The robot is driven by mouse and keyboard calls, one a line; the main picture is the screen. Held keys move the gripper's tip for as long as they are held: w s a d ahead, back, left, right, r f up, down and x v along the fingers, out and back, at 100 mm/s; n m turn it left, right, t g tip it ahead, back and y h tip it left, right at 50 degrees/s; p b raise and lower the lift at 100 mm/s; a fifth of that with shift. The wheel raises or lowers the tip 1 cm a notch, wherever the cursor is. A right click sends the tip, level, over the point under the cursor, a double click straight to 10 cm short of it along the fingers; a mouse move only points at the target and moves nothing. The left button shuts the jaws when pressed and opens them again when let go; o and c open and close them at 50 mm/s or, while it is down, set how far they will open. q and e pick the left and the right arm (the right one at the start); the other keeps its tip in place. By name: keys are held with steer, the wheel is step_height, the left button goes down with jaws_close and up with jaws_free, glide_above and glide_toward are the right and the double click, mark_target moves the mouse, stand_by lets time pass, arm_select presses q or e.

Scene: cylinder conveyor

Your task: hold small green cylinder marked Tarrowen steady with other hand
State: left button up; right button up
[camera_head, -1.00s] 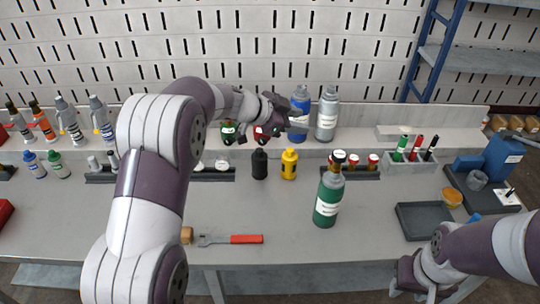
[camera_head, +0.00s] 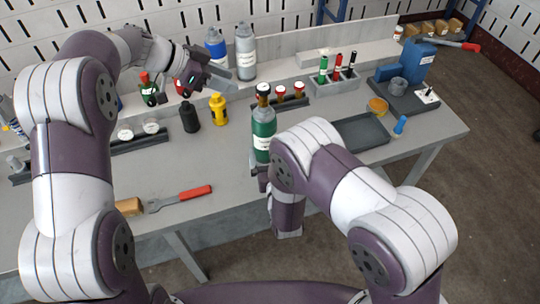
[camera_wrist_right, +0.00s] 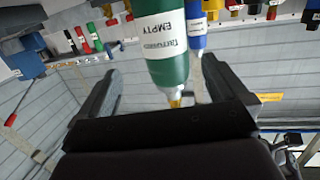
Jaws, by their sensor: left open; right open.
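My right gripper (camera_head: 262,178) is low by the front of the cylinder, partly hidden by my right forearm. In the wrist view its two fingers (camera_wrist_right: 160,82) are apart, with the cylinder showing between them; I cannot tell if they touch it. My left gripper (camera_head: 208,77) is open over the back of the bench, away from the green cylinder.
Blue (camera_head: 216,46) and grey (camera_head: 245,55) cylinders stand at the back. Black (camera_head: 189,115) and yellow (camera_head: 218,110) bottles stand left of the green cylinder. A red-handled wrench (camera_head: 182,198) lies at the front. A dark tray (camera_head: 362,133) lies to the right.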

mark_target(263, 122)
steer(key=shift+t+y, duration=0.3)
steer(key=shift+t, duration=0.3)
steer(key=w, duration=0.3)
steer(key=w+a, duration=0.1)
steer(key=w, duration=0.3)
steer(key=w+a, duration=0.1)
steer(key=w, duration=0.3)
steer(key=shift+w+a+r, duration=0.1)
steer(key=shift+w+a, duration=0.05)
steer(key=shift+w, duration=0.05)
